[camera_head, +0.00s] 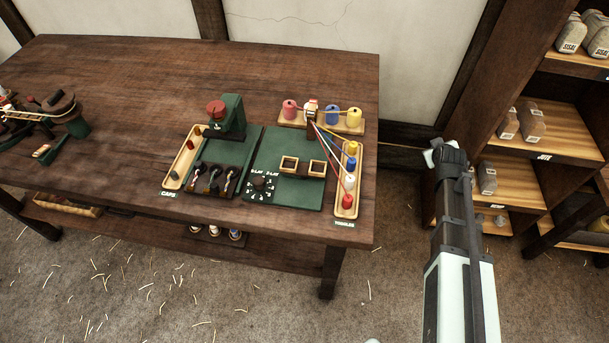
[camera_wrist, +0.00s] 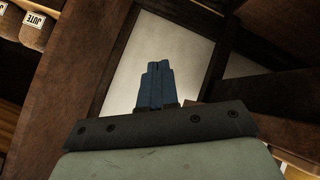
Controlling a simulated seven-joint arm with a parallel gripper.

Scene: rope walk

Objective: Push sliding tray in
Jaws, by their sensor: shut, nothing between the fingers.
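On the workbench stands a green press (camera_head: 234,118) with a red knob on top. A dark tray (camera_head: 205,191) with several slots and pale-ended pieces lies in front of it on a green base. This looks like the sliding tray, standing forward of the press; how far it is out is hard to tell. My gripper (camera_head: 431,156) is right of the bench, off its edge and well apart from the tray. In the wrist view my gripper (camera_wrist: 158,68) is shut and empty, facing the pale wall. The tray is not in the wrist view.
A CAPS tray (camera_head: 166,186) lies left of the dark tray. A TOGGLES tray (camera_head: 347,214) with coloured spools and taut threads lies right, nearer my gripper. A spool rack (camera_head: 322,122) stands behind. Shelves (camera_head: 520,183) with sacks stand right of my arm.

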